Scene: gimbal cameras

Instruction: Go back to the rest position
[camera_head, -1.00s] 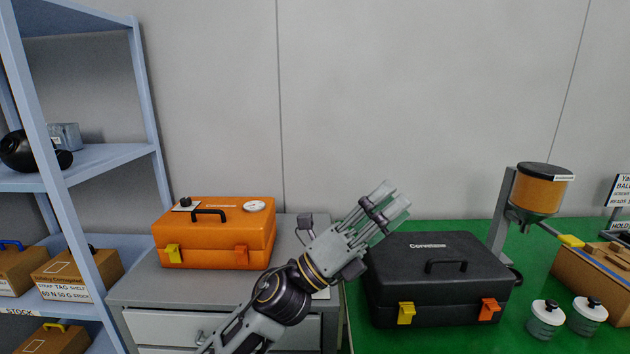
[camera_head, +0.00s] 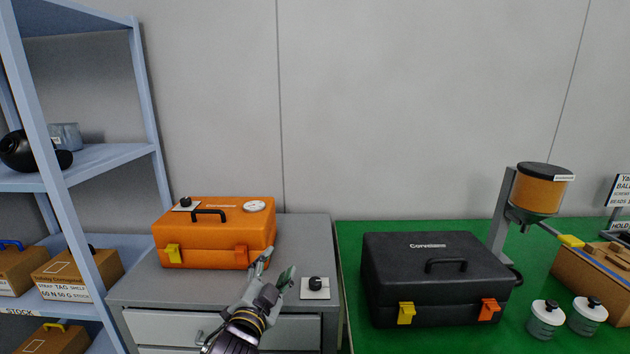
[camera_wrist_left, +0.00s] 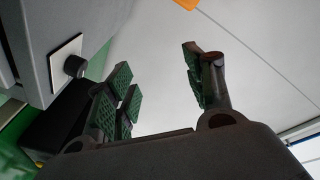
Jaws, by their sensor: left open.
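My left gripper (camera_head: 277,274) is low in the head view, over the front of the grey drawer cabinet (camera_head: 300,240). Its fingers point up and are spread apart, with nothing between them. In the left wrist view the open fingers (camera_wrist_left: 165,85) also show empty, with green pads and the wall behind. A white plate with a black knob (camera_head: 315,287) lies on the cabinet top, right of the gripper. It also shows in the left wrist view (camera_wrist_left: 68,62). My right gripper is in neither view.
An orange case (camera_head: 215,240) stands on the cabinet behind the gripper. A black case (camera_head: 435,280), a hopper (camera_head: 538,192) and two lidded jars (camera_head: 545,318) stand on the green bench (camera_head: 350,240) to the right. A blue shelf (camera_head: 105,160) with boxes is at left.

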